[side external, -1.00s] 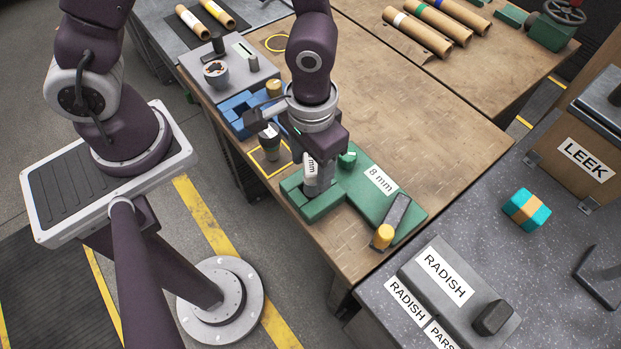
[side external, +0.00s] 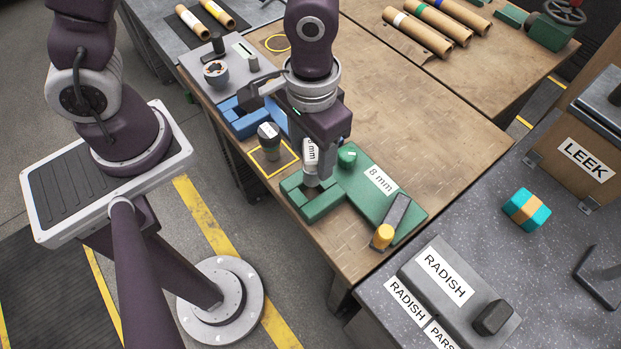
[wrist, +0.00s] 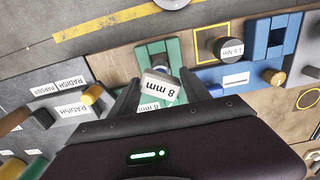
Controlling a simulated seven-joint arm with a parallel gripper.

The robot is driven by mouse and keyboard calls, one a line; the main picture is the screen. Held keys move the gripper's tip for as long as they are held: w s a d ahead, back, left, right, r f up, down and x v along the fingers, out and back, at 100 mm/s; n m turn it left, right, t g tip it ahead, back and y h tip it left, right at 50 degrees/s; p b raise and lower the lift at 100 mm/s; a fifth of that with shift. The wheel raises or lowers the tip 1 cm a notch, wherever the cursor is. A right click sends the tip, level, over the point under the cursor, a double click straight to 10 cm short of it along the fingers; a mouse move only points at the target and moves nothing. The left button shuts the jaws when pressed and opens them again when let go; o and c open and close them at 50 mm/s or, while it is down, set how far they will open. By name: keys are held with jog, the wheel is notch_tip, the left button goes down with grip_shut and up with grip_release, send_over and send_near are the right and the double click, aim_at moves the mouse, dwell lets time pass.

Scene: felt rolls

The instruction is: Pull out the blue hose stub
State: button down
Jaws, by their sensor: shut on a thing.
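My gripper (wrist: 160,88) is shut on a pale grey piece with a white "8 mm" label (wrist: 158,86); this piece also shows in the side view (side external: 311,152). It is upright in the side view, over the green block (side external: 322,203) at the end of the green "8 mm" plate (side external: 383,181). Whether its lower end is clear of the block I cannot tell. A blue fixture (side external: 243,118) stands to the left of my gripper, and in the wrist view it is at upper right (wrist: 235,78). I cannot pick out a blue hose stub for certain.
A dark tool with a grey top (side external: 268,141) stands in a yellow-outlined square, close left of my gripper. The brown bench (side external: 430,130) is clear to the right.

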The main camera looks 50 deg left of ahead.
jog(key=shift+r, duration=1.35)
